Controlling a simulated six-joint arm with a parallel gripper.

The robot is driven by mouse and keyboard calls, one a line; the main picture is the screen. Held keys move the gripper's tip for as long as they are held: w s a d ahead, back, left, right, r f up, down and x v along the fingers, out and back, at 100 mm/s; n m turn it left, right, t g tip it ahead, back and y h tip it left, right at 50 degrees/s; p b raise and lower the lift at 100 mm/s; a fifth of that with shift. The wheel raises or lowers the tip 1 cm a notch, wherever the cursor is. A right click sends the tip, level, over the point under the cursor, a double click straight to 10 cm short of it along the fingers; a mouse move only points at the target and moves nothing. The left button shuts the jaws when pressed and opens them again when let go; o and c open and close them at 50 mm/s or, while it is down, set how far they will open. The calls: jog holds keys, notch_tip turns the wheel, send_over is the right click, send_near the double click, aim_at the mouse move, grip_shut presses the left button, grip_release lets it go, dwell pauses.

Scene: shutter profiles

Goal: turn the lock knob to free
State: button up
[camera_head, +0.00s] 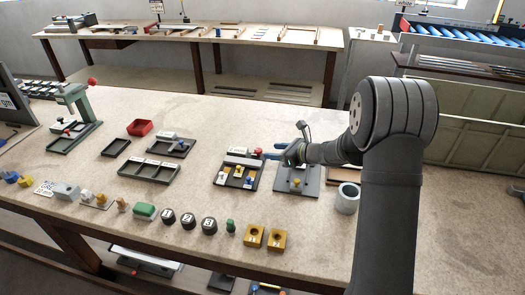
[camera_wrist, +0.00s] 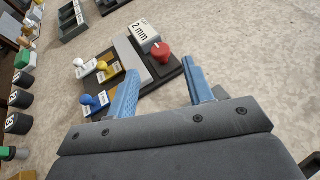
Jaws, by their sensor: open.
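A red knob (camera_wrist: 161,53) stands on a dark fixture beside a white block marked "2 mm" (camera_wrist: 144,34). It also shows in the head view (camera_head: 258,152) at the fixture's right back corner. I take it for the lock knob; no lock or free mark is readable. The fixture (camera_head: 222,182) also carries white, yellow and blue small knobs on labelled pieces. My gripper (camera_wrist: 163,65) is open, with its blue fingers apart and pointing toward the red knob. The knob lies ahead of the gap between the tips, and no contact shows.
A dark plate with a yellow part (camera_head: 296,183) lies just below my gripper in the head view. A grey cup (camera_head: 347,198) stands to its right. The tabletop behind the fixture is clear.

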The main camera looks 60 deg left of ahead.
aim_at(260, 149)
jog(key=x, duration=0.6)
jog(key=shift+a, duration=0.1)
jog(key=shift+c, duration=0.5)
jog(key=c, duration=0.9)
jog(key=shift+o, duration=0.2)
jog(key=shift+n+g, duration=0.4)
jog(key=shift+w+a+n+g+h, duration=0.1)
jog(key=shift+w+n+g+h, duration=0.1)
jog(key=shift+n+g+h, duration=0.65)
jog(key=n+g+h, duration=0.1)
jog(key=n, duration=0.1)
jog(key=n+g+h, duration=0.1)
jog(key=g, duration=0.1)
jog(key=shift+w+a+n+h, duration=0.2)
jog(key=shift+n+h, duration=0.15)
jog(key=n+g+h, duration=0.1)
jog(key=h, duration=0.1)
jog(key=n+h, duration=0.1)
jog(key=n, duration=0.1)
jog(key=n+g+h, duration=0.1)
jog(key=n+h, duration=0.1)
jog(key=shift+w+a+g+h, duration=0.1)
jog(key=shift+a+g+h, duration=0.2)
jog(key=shift+a+g, duration=0.05)
jog(key=shift+n+h, duration=0.4)
jog(key=shift+n, duration=0.1)
